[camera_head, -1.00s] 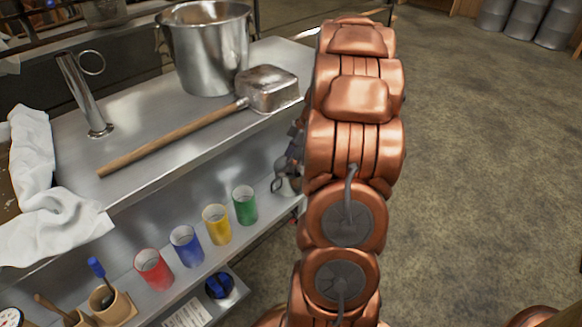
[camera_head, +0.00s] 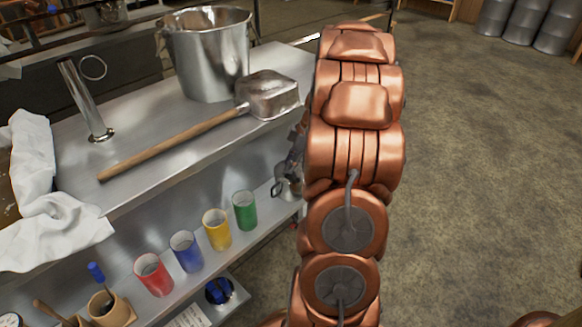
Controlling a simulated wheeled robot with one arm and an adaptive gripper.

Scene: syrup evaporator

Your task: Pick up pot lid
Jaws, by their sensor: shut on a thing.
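My gripper (camera_head: 297,150) shows only as a small dark-grey sliver at the left edge of my copper arm, near the right end of the steel shelving. Its fingers and whatever is between them are mostly hidden behind the arm. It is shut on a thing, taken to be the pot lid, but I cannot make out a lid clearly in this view. Just below the sliver, a shiny metal piece with a ring-shaped handle (camera_head: 277,188) shows by the lower shelf. I cannot tell whether the gripper touches it.
The steel bench (camera_head: 150,165) holds a large pot (camera_head: 210,60), a long-handled metal scoop (camera_head: 267,95), a metal tube (camera_head: 85,100) and white cloth (camera_head: 50,225). Red, blue, yellow and green cups (camera_head: 217,230) line the lower shelf. The floor (camera_head: 480,150) at right is clear.

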